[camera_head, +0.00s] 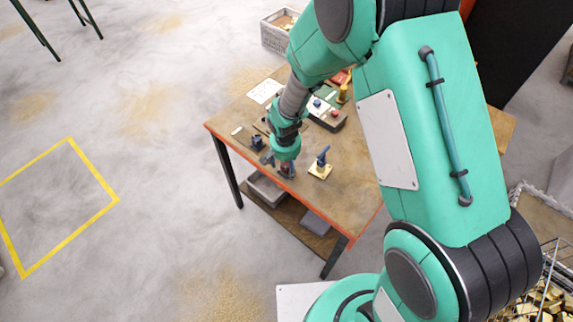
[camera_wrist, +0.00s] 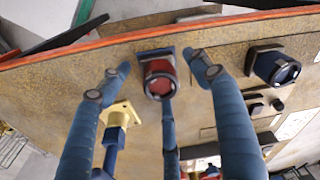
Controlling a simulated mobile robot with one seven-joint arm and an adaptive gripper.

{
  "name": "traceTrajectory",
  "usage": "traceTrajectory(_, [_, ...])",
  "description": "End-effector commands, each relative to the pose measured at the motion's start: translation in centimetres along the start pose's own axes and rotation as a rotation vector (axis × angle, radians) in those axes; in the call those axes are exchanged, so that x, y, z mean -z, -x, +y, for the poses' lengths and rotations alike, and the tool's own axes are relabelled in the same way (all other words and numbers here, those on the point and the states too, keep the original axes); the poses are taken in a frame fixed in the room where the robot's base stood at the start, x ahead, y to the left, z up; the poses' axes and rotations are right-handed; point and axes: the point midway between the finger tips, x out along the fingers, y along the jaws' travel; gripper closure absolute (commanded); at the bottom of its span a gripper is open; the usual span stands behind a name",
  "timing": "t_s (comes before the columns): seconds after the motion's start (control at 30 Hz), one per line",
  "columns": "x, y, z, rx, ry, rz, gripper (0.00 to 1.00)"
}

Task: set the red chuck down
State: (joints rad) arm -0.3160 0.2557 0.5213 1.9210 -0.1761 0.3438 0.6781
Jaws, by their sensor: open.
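The red chuck (camera_wrist: 158,78) sits close to the table's red front edge in the wrist view, with a dark ring facing the camera. A blue block or base shows behind it; I cannot tell if they are joined. In the head view the chuck (camera_head: 288,170) shows small below my gripper (camera_head: 280,164). My gripper (camera_wrist: 157,76) is open, with blue fingers spread left and right of the chuck and gaps on both sides. A middle finger overlaps the chuck's lower rim in the picture; contact is unclear.
A brass plate with a blue tool (camera_head: 320,166) stands right of the gripper. A grey box (camera_head: 332,114) with coloured parts lies farther back on the table (camera_head: 345,185). Grey bins sit on the lower shelf.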

Motion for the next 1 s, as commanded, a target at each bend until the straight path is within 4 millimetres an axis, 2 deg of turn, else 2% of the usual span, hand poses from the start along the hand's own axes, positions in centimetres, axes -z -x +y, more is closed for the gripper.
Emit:
traceTrajectory(0.27, [0.1, 1.5, 0.0, 0.000, 0.000, 0.001, 0.37])
traceTrajectory(0.8, [0.1, 9.8, -0.1, 0.001, 0.000, 0.002, 0.37])
traceTrajectory(1.0, [0.1, 11.7, 0.0, -0.001, 0.000, 0.000, 0.37])
